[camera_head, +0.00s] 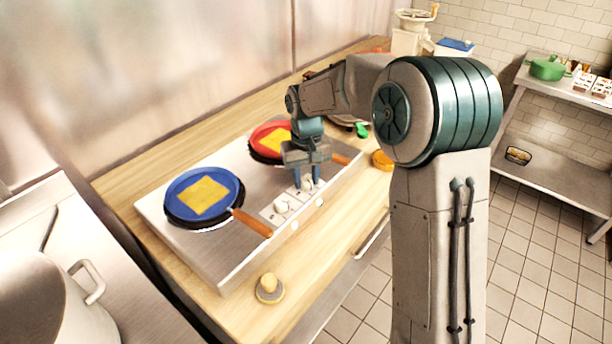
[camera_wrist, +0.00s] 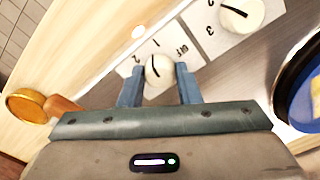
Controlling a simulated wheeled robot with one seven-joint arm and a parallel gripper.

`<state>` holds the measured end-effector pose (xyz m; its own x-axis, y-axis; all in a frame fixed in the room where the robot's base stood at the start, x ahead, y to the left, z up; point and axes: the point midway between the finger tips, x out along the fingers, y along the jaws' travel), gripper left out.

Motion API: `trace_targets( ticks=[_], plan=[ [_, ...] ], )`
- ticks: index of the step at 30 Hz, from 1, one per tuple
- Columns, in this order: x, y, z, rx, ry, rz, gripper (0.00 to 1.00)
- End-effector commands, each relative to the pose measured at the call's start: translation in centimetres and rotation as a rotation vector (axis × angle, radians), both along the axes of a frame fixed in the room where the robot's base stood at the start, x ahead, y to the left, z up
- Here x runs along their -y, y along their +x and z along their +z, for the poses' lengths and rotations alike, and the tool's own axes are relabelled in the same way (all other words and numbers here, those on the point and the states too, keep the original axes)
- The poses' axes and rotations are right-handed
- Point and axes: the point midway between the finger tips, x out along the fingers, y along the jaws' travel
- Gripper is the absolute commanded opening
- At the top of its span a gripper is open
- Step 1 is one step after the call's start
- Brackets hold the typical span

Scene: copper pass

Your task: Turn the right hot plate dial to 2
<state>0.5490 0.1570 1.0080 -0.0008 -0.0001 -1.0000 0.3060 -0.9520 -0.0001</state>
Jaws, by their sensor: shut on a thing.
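The hot plate unit (camera_head: 240,250) is a steel box on a wooden counter, with two white dials on its front panel. My gripper (camera_head: 305,183) points down over the right dial. In the wrist view my gripper (camera_wrist: 159,78) is shut on the right dial (camera_wrist: 160,71), one finger on each side. The dial's black pointer line shows between the fingers, directed roughly toward the 1 and 2 marks; which it meets exactly I cannot tell. Marks 1, 2 and OFF are visible around it. The left dial (camera_head: 283,205) is free and also shows in the wrist view (camera_wrist: 242,14).
A blue pan (camera_head: 178,216) and a red pan (camera_head: 262,150), each with a yellow square in it, sit on the hot plates. Their handles reach over the front panel. A round knobbed object (camera_head: 269,289) stands on the counter in front. A pot (camera_head: 50,305) stands left.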

Motion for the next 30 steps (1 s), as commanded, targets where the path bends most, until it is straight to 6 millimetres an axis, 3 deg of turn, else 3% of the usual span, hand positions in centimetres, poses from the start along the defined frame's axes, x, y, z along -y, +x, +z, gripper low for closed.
trace_targets(
  ticks=[18, 30],
  plan=[
    [-0.02, 0.1, 0.18, 0.004, 0.001, 0.54, 0.08],
    [-0.01, 0.14, 0.16, 0.006, 0.001, 0.706, 0.08]
  ],
)
